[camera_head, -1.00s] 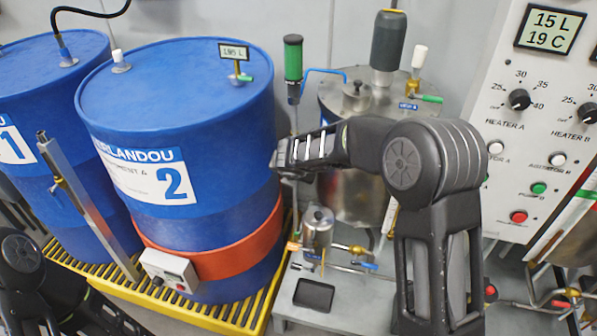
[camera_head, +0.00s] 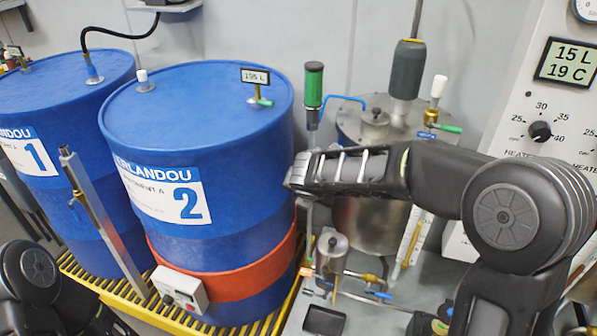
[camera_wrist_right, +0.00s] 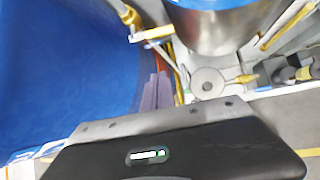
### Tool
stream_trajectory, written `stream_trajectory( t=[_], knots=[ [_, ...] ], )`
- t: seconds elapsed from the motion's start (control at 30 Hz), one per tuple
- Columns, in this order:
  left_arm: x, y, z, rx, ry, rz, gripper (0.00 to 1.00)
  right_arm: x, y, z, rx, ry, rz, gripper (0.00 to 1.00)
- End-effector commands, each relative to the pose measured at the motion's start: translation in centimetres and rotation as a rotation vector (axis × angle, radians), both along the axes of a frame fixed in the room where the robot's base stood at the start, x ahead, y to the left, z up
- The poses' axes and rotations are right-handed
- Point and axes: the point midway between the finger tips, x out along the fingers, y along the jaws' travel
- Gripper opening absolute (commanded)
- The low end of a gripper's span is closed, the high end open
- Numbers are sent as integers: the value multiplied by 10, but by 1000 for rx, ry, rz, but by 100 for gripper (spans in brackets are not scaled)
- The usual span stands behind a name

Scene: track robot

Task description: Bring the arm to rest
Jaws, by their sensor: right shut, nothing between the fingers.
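My right arm (camera_head: 505,215) comes in from the lower right of the head view, bent at a large round joint, with its forearm reaching left. My right gripper (camera_head: 293,172) is at the forearm's end, just right of blue drum 2 (camera_head: 200,125) in the picture and in front of the steel tank (camera_head: 365,215). In the right wrist view, the narrow fingers (camera_wrist_right: 158,92) are together and empty beyond the dark gripper housing. Whether they touch the drum is hard to tell. Part of my left arm shows at the lower left; its gripper is not in view.
Blue drum 1 (camera_head: 60,105) stands left of drum 2 on a yellow grating (camera_head: 95,275). A small metal pot (camera_head: 331,250), valves and pipes crowd the space below my right forearm. A control panel (camera_head: 545,110) stands at the right.

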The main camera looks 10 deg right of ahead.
Motion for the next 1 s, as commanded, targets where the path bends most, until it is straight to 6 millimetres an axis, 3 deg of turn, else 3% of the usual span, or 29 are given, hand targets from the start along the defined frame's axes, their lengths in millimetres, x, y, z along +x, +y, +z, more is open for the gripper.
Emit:
stream_trajectory(
  t=[0.27, 0.37, 0.43, 0.57, 0.7, 0.8, 0.9, 1.0],
  knots=[
    [0, 0, 0, 0, 0, 0, 36, 2, 5, 0, 65, -20, -51, 0],
    [0, 0, 0, 0, 0, 0, 36, 2, 24, -4, 237, -40, -147, 0],
    [0, 0, 0, 0, 0, 0, 36, -8, 51, -18, 440, -21, -260, 0],
    [0, 0, 0, 0, 0, 0, 36, -49, 110, -80, 877, 137, -621, 0],
    [0, 0, 0, 0, 0, 0, 36, -116, 142, -173, 1256, 354, -1280, 0],
    [0, 0, 0, 0, 0, 0, 36, -172, 138, -234, 1370, 420, -1797, 0],
    [0, 0, 0, 0, 0, 0, 36, -229, 125, -280, 1351, 410, -2185, 0],
    [0, 0, 0, 0, 0, 0, 36, -278, 116, -308, 1261, 398, -2391, 0]
  ],
)
